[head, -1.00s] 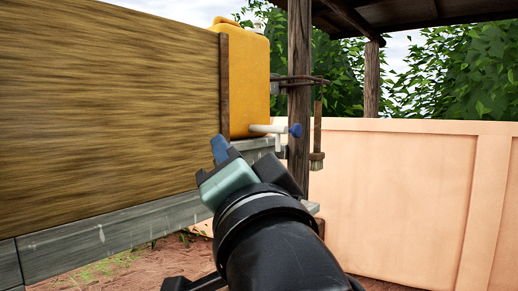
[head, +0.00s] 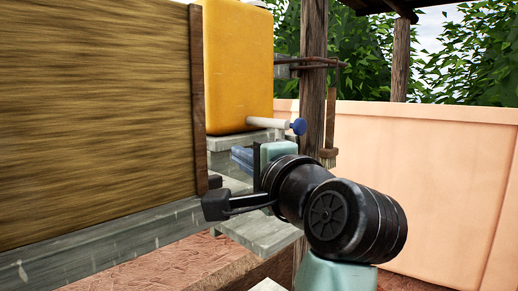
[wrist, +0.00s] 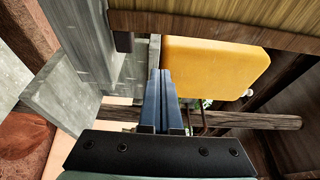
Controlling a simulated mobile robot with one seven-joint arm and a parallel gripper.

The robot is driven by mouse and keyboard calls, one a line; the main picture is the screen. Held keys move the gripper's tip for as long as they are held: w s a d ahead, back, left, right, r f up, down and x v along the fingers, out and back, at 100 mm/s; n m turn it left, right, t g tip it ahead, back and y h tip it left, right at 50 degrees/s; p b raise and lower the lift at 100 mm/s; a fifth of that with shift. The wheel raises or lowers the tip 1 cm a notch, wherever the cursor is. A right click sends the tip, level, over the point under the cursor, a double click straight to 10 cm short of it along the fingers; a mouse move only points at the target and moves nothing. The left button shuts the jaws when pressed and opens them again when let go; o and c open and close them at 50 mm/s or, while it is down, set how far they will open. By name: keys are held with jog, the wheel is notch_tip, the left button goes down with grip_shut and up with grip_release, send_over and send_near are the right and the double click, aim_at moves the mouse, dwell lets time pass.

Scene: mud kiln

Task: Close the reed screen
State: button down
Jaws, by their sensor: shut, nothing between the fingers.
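The reed screen (head: 95,120) is a large brown streaked panel filling the left of the head view, with a dark wooden strip (head: 198,100) along its right edge. The screen also shows at the top right of the wrist view (wrist: 275,22), with its edge strip (wrist: 200,27) below it. A small dark block (wrist: 123,42) sits by that strip. My gripper (head: 242,158) has blue fingers, shut and empty, pointing left just right of the edge strip. In the wrist view the fingers (wrist: 157,85) are together and point toward the strip, apparently apart from it.
A yellow jerrycan (head: 238,65) with a white spout and blue tap (head: 298,127) stands behind the screen's edge, above my gripper. A wooden post (head: 313,80) with a hanging brush (head: 329,158) is to the right. Grey ledges (head: 262,232) lie below. A pinkish wall (head: 430,180) fills the right.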

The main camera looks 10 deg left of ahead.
jog(key=shift+p+x, duration=0.3)
jog(key=shift+x, duration=0.65)
jog(key=shift+s+a+p, duration=0.35)
jog(key=shift+s+a, duration=0.2)
jog(key=shift+s, duration=0.35)
jog(key=shift+s+a+p, duration=0.35)
jog(key=shift+s+a, duration=0.25)
jog(key=shift+s, duration=0.3)
